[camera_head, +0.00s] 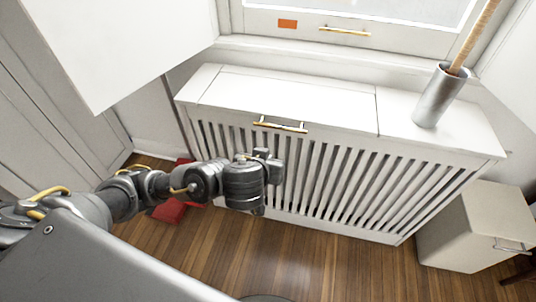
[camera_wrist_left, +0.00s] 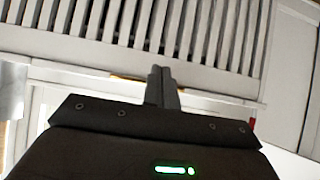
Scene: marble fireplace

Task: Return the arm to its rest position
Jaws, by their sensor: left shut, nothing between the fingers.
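My left arm comes in from the left in the head view and stretches over the floor toward the white slatted cabinet. My left gripper (camera_head: 270,163) is in front of the cabinet's slats, a little below the gold handle on its top edge. In the left wrist view the gripper's two fingers (camera_wrist_left: 161,85) are together with nothing between them. Whether the gripper touches the cabinet cannot be told. My right gripper is not in view.
The white slatted cabinet (camera_head: 290,98) has a gold handle (camera_head: 280,125) and carries a metal cylinder (camera_head: 440,97) holding a wooden stick. A white box-like cabinet (camera_head: 475,228) stands at right. A red object (camera_head: 170,211) lies on the wooden floor. A white panel (camera_head: 120,40) overhangs upper left.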

